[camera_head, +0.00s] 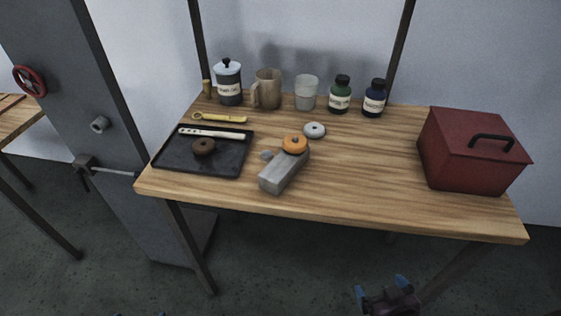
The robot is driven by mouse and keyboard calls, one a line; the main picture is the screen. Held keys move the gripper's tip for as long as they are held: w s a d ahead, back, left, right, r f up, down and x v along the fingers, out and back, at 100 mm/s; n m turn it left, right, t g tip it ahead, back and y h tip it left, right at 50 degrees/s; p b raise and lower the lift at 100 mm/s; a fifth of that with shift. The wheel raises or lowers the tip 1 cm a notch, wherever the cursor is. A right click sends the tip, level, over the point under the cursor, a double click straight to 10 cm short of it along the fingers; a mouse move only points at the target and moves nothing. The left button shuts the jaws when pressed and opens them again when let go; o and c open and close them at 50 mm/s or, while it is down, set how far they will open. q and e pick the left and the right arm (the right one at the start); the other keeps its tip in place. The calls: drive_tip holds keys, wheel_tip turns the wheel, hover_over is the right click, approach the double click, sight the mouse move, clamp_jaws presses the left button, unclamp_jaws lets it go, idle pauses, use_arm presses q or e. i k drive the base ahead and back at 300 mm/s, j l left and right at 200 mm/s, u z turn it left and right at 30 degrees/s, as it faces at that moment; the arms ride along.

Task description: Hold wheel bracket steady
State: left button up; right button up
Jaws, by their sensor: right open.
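The likely wheel bracket is a grey block (282,172) lying on the wooden table (350,180) near its front edge, left of centre. An orange wheel (294,144) sits at its far end; I cannot tell how it is fixed. A small grey knob sticks out on the block's left side. My right gripper (384,284) has blue fingertips spread apart and empty. It shows at the bottom edge of the view, below and in front of the table, well away from the block.
A black tray (168,158) holds a brown ring (204,146) and a pale strip (212,133). A yellow tool (220,118) and a light grey ring (315,130) lie nearby. A canister, mug, glass and bottles line the back. A red box (470,155) stands right. The front right-centre is clear.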

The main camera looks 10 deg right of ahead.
sight(275, 177)
drive_tip(key=k+l+u, duration=0.15)
drive_tip(key=l+u, duration=0.15)
drive_tip(key=l, duration=0.2)
drive_tip(key=k+l+u, duration=0.25)
drive_tip(key=l, duration=0.2)
drive_tip(key=k+l+u, duration=0.15)
drive_tip(key=l+u, duration=0.15)
drive_tip(key=l, duration=0.15)
drive_tip(key=k+l+u, duration=0.3)
